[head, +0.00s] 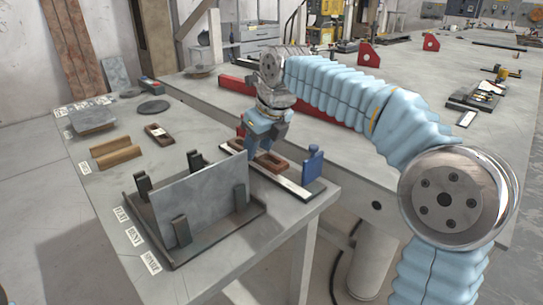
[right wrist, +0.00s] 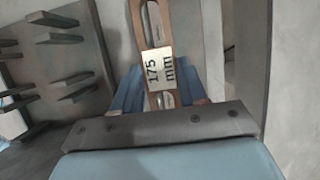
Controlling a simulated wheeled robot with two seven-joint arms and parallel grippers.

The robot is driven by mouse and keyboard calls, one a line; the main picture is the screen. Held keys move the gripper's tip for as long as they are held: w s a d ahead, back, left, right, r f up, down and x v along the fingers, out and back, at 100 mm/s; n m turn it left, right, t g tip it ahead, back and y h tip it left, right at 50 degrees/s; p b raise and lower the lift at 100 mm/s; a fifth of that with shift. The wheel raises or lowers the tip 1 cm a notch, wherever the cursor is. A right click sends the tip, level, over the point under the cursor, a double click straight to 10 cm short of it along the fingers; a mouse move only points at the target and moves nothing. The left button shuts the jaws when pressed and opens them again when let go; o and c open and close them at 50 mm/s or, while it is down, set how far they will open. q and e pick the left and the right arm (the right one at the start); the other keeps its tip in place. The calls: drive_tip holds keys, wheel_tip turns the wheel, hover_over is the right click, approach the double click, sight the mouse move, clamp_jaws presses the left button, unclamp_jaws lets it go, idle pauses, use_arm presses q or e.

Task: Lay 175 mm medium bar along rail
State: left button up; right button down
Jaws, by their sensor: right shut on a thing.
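The 175 mm bar is brown with long slots, and its white label reads "175 mm" in the right wrist view (right wrist: 158,68). In the head view the bar (head: 272,163) is low over the rail, a dark base with a pale strip (head: 292,186), and lines up roughly along it. I cannot tell whether it touches the rail. My right gripper (head: 263,146) is shut on the bar from above; its blue fingers flank the bar in the right wrist view (right wrist: 158,92). A blue stop (head: 313,166) stands at the rail's near end. My left gripper is not in view.
A grey plate (head: 200,205) stands upright in a dark fixture (head: 215,240) left of the rail. Farther left are a wooden block (head: 115,157), a small brown slotted piece (head: 158,134) and round discs (head: 153,107). A red beam (head: 300,108) lies behind.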

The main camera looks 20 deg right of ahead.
drive_tip(key=shift+d+f, duration=0.1)
drive_tip(key=shift+f, duration=0.55)
drive_tip(key=d, duration=0.2)
drive_tip(key=w+d, duration=0.1)
drive_tip(key=shift+w+d+p, duration=0.15)
drive_tip(key=shift+d+p, duration=0.2)
drive_tip(key=shift+p, duration=0.05)
drive_tip(key=shift+f, duration=0.6)
drive_tip(key=shift+f, duration=0.15)
drive_tip(key=c, duration=0.6)
unclamp_jaws()
